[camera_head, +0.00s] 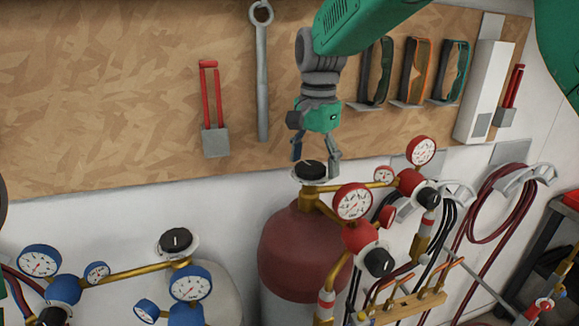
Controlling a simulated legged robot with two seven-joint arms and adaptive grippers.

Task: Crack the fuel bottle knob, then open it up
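The fuel bottle (305,253) is a dark red cylinder below the centre of the camera_head view. Its black knob (311,169) sits on top, on a pale flange above the brass valve. My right gripper (315,161) points down over the knob with its fingers spread apart, one on the left and one on the right. The right finger reaches down beside the knob; the left fingertip is above and left of it. I cannot tell whether either finger touches the knob. The gripper holds nothing that shows. My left gripper is not in view.
A red gauge (352,202) and regulator sit close right of the valve. A pale bottle with its own black knob (175,241) and blue gauges (191,284) stands at left.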

